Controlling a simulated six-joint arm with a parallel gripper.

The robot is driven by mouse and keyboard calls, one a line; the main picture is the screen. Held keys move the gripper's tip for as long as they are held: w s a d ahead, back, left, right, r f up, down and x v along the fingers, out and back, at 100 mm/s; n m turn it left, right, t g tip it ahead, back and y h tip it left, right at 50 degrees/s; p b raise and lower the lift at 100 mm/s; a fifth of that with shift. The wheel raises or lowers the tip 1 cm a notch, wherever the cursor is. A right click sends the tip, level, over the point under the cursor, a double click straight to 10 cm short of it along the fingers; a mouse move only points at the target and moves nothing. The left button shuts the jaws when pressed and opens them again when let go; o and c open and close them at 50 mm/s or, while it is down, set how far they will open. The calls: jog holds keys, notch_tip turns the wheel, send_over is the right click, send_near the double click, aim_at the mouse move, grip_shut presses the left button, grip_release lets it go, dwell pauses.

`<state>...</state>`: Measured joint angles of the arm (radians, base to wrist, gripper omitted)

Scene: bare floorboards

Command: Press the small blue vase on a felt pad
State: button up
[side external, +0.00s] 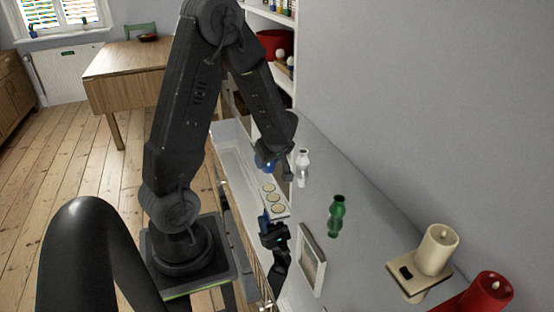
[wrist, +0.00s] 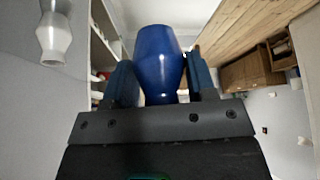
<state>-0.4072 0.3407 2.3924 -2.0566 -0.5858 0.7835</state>
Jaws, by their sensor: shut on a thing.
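My gripper (wrist: 162,82) is shut on the small blue vase (wrist: 160,55), with one dark blue finger on each side of it in the wrist view. In the side external view the vase (side external: 263,165) is mostly hidden by my wrist. Below it a white card bears three round, tan felt pads (side external: 272,198). The vase appears above and apart from the pads; the exact gap cannot be told. A second dark gripper (side external: 272,222) with blue fingers is at the card's near edge and seems to hold it.
A white vase (side external: 303,168) and a green vase (side external: 337,215) stand to the right on the white surface. A pale trough (side external: 232,150) lies left of the card.

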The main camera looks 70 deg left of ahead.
aim_at(270, 172)
jog(key=shift+f, duration=0.1)
jog(key=shift+f, duration=2.8)
jog(key=o, duration=0.5)
jog(key=shift+c, duration=0.2)
jog(key=shift+d, duration=0.1)
jog(key=c, duration=0.5)
jog(key=shift+f, duration=0.75)
